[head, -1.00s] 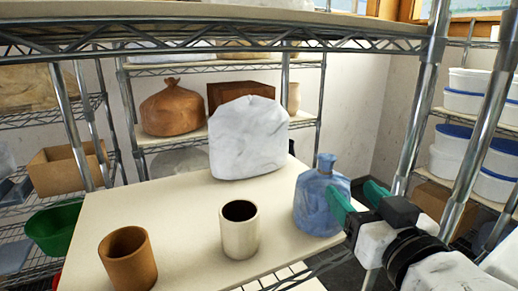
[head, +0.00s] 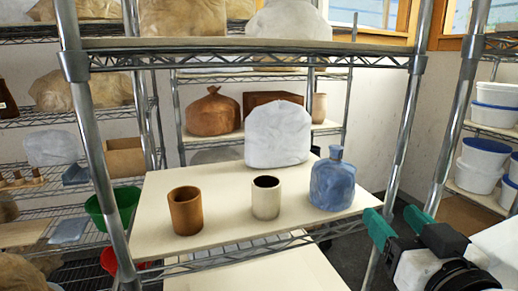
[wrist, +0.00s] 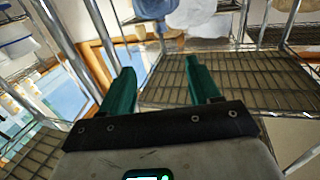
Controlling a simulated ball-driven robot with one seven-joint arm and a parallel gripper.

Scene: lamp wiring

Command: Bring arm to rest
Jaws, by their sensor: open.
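My gripper (head: 380,222) is at the lower right of the head view, just outside the shelf's front right edge. Its two green fingers are apart with nothing between them. In the wrist view my gripper (wrist: 158,75) also shows open and empty. A blue bottle (head: 332,182) stands upright on the shelf board (head: 225,222), left of and beyond my gripper, clear of it. A cream cup (head: 266,198) and a brown cup (head: 186,211) stand to its left. A white wrapped lump (head: 278,135) sits behind them.
Metal posts (head: 418,105) frame the shelf on both sides, one close to my gripper. An upper shelf (head: 250,45) hangs above. White tubs (head: 484,155) stand on a rack at the right. A brown wrapped pot (head: 212,113) sits on a rack behind.

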